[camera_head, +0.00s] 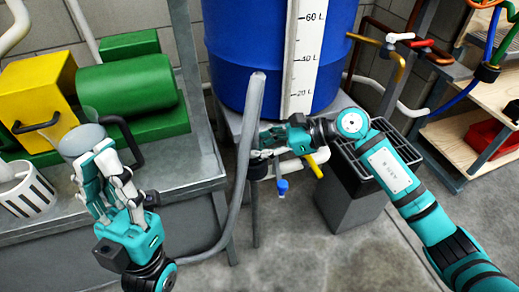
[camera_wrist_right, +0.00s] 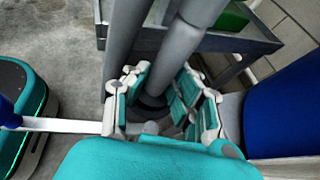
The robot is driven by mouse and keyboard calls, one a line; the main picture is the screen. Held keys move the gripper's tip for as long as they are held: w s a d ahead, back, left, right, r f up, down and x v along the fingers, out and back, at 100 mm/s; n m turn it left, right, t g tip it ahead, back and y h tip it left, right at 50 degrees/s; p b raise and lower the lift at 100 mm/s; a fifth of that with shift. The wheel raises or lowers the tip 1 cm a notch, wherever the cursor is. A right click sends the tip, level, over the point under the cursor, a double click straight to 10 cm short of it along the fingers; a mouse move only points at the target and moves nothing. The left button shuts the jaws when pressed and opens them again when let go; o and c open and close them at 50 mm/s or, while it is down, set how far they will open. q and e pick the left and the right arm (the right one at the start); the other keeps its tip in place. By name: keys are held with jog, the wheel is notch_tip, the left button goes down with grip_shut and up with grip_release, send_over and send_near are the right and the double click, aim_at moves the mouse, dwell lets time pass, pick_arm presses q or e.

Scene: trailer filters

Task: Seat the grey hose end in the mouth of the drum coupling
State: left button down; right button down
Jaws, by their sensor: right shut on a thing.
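The grey hose (camera_head: 246,125) stands nearly upright in front of the blue drum (camera_head: 228,62), then bends left near the floor. Two grey hose lengths (camera_wrist_right: 190,38) show in the right wrist view. My right gripper (camera_head: 262,145) is shut on the grey hose beside the drum stand. A dark ring, apparently the drum coupling (camera_wrist_right: 152,102), shows between its fingers; its dark body (camera_head: 258,170) is just below the gripper in the head view. I cannot tell whether the hose end is inside its mouth.
A yellow lever (camera_head: 315,168) and blue tap (camera_head: 282,187) are close to my right gripper. A grey bin (camera_head: 350,205) stands right of it under my right arm. The left bench holds a green and yellow machine (camera_head: 125,82) and a slotted white basket (camera_head: 25,192).

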jog(key=shift+f, duration=0.15)
jog(key=c, duration=1.5)
grip_release()
jog(key=o, duration=0.4)
